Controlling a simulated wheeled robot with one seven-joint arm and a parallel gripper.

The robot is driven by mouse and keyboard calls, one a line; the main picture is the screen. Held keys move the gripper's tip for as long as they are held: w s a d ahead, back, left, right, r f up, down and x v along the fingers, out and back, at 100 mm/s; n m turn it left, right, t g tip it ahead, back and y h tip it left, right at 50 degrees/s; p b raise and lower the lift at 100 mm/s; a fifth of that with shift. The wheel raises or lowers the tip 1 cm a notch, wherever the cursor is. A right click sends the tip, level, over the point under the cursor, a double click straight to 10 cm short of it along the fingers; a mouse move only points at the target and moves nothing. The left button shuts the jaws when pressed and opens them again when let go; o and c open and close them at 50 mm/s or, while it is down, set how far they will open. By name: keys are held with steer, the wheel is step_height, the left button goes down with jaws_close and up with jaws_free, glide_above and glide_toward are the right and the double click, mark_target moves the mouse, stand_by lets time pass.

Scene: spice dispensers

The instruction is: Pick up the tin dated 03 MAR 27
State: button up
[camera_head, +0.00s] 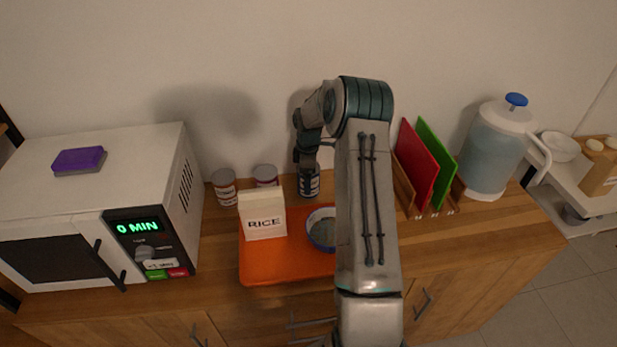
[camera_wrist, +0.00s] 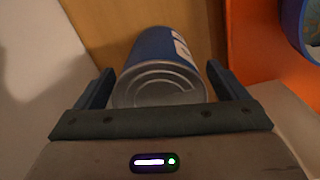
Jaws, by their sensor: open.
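A dark blue tin (camera_head: 309,184) with a white label stands on the counter near the wall; its date is too small to read. It also shows in the wrist view (camera_wrist: 160,85), its grey lid between my fingers. My gripper (camera_wrist: 163,88) is open, with one finger on each side of the tin; I cannot tell whether they touch it. In the head view my gripper (camera_head: 308,160) is above and around the tin's top. Two other tins, one at the left (camera_head: 224,187) and one behind the rice box (camera_head: 265,175), have greyish lids and red-and-white labels; their dates are unreadable.
A rice box (camera_head: 263,214) and a blue-rimmed bowl (camera_head: 321,228) are on an orange tray (camera_head: 262,270). A microwave (camera_head: 95,210) stands left. A rack with red (camera_head: 417,163) and green boards and a water jug (camera_head: 495,150) stand right.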

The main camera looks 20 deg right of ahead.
steer(key=shift+f, duration=1.15)
steer(key=c, duration=1.3)
steer(key=shift+c, duration=0.4)
steer(key=shift+r, duration=0.2)
